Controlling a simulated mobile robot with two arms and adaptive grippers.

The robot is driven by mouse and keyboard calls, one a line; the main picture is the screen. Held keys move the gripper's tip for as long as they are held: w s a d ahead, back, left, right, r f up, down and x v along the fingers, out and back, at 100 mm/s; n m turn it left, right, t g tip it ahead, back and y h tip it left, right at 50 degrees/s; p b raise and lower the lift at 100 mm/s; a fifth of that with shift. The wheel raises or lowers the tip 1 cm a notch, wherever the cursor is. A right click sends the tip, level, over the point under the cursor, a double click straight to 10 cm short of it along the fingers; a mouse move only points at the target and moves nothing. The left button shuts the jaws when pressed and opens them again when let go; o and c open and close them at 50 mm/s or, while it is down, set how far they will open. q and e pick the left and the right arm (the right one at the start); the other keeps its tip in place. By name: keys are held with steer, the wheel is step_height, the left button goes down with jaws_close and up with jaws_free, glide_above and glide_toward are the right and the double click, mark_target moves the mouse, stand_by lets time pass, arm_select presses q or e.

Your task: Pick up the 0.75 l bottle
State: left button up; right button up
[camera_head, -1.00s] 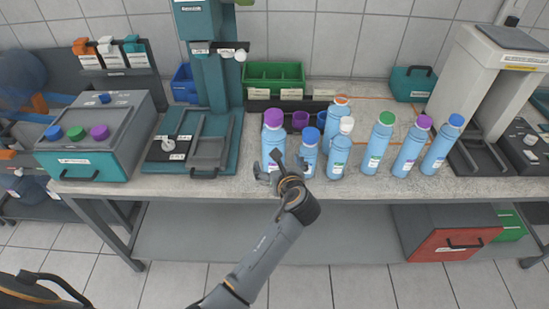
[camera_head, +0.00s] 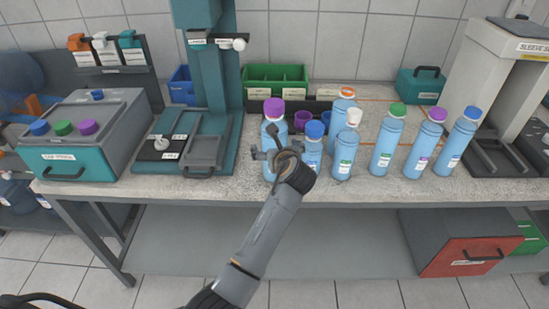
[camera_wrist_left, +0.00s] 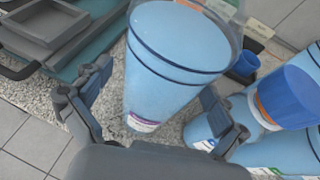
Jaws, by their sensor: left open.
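Several light-blue bottles stand upright on the bench in the head view. The leftmost, tall with a purple cap (camera_head: 274,108), has my open left gripper (camera_head: 276,157) at its front side. In the left wrist view its large blue body (camera_wrist_left: 170,65) rises between the two fingers of the left gripper (camera_wrist_left: 157,90), with no clear grip on it. A shorter blue-capped bottle (camera_head: 314,143) stands just right of the gripper, close to the right finger. Others have white (camera_head: 347,145), orange (camera_head: 341,105), green (camera_head: 388,140), purple (camera_head: 427,145) and blue (camera_head: 458,142) caps. No volume marking is readable.
A teal-grey press stand (camera_head: 215,135) and a control box (camera_head: 85,140) stand left on the bench (camera_head: 240,188). A grey machine (camera_head: 500,80) stands at right.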

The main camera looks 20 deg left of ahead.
arm_select(q)
steer(key=shift+w+a, duration=0.15)
steer(key=shift+w, duration=0.05)
steer(key=c, duration=1.7)
steer(key=shift+r, duration=0.1)
steer(key=shift+c, duration=1.1)
steer(key=shift+r, duration=0.15)
